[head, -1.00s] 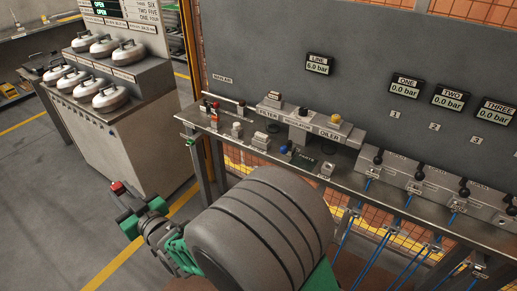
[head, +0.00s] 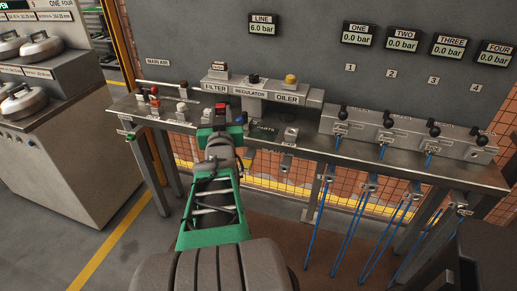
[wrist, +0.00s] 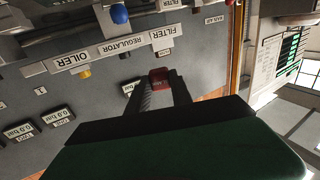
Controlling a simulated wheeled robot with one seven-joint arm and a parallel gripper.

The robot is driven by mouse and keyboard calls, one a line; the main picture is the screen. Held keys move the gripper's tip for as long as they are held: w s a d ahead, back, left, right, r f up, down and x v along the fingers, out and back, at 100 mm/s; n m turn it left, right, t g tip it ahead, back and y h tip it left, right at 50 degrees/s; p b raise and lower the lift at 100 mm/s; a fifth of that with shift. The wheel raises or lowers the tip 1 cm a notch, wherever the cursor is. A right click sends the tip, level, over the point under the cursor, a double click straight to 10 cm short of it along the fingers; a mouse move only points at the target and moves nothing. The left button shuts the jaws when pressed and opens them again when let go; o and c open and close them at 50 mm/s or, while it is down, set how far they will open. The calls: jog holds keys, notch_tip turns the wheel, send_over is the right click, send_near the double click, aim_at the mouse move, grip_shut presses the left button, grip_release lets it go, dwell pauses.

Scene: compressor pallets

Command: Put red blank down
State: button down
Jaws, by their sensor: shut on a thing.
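The red blank (head: 221,108) is a small red piece at the tip of my gripper (head: 219,122) in the head view. The wrist view, which looks upside down, shows the red blank (wrist: 158,77) between the ends of the two dark fingers of my gripper (wrist: 159,84). The gripper is shut on it. In the head view it appears in front of the filter and regulator unit, over the bench (head: 306,149). I cannot tell how high above the bench it is. My arm hides part of the bench edge.
The FILTER, REGULATOR and OILER unit (head: 262,93) stands at the back of the bench. Small fittings sit left of my gripper, with a PARTS area (head: 264,131) to its right. A row of black-knobbed valves (head: 386,133) is at right, with blue hoses below. A cabinet (head: 62,140) stands left.

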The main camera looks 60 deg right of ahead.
jog(key=s+d+f+m+g+h+b, duration=0.1)
jog(key=s+d+m+g+b, duration=0.2)
jog(key=s, duration=0.6)
jog(key=s+d+m+g+h+b, duration=0.2)
jog(key=s+d+g, duration=0.25)
jog(key=s, duration=0.45)
jog(key=b, duration=0.4)
send_over(261, 138)
jog(key=shift+t, duration=0.25)
jog(key=f, duration=0.9)
jog(key=shift+s+a, duration=0.1)
jog(key=shift+s, duration=0.25)
jog(key=shift+w+d+f+b, duration=0.1)
jog(key=shift+w+f+b, duration=0.1)
jog(key=shift+f, duration=0.5)
jog(key=shift+w+d+f+b, duration=0.1)
jog(key=shift+f+b, duration=0.05)
jog(key=shift+f, duration=0.6)
jog(key=shift+w+f+b, duration=0.1)
jog(key=shift+f+b, duration=0.1)
jog(key=shift+f, duration=0.5)
jog(key=c, duration=1.1)
grip_release()
jog(key=shift+c, duration=0.2)
jog(key=shift+r, duration=0.1)
